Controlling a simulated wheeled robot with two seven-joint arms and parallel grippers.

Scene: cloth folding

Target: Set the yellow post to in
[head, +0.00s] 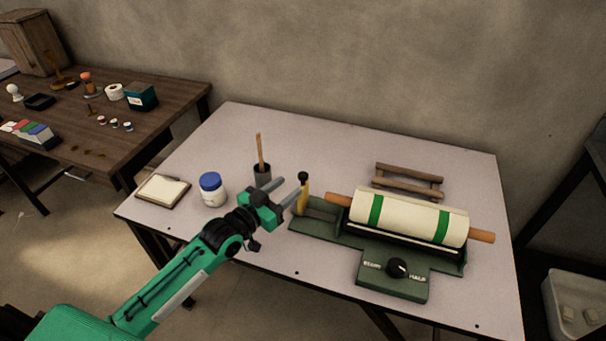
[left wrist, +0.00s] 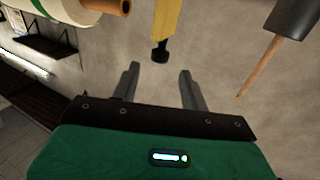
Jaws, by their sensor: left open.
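The yellow post (head: 303,194) with a black knob on top stands at the left end of the green machine (head: 330,238). My left gripper (head: 291,189) is open, just left of the post near its upper part. In the left wrist view the yellow post (left wrist: 165,22) and its dark knob lie ahead of the gap between my open fingers (left wrist: 160,82). I cannot tell whether the post touches a finger. The machine carries a cream cloth roll (head: 408,217) with green bands on a wooden rod. My right gripper is not in view.
A dark cup (head: 262,175) with a wooden stick stands behind my left gripper. A blue-lidded jar (head: 212,189) and a framed pad (head: 163,190) are to the left. A wooden rack (head: 408,189) lies behind the roll. The table's back left (head: 240,120) is clear.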

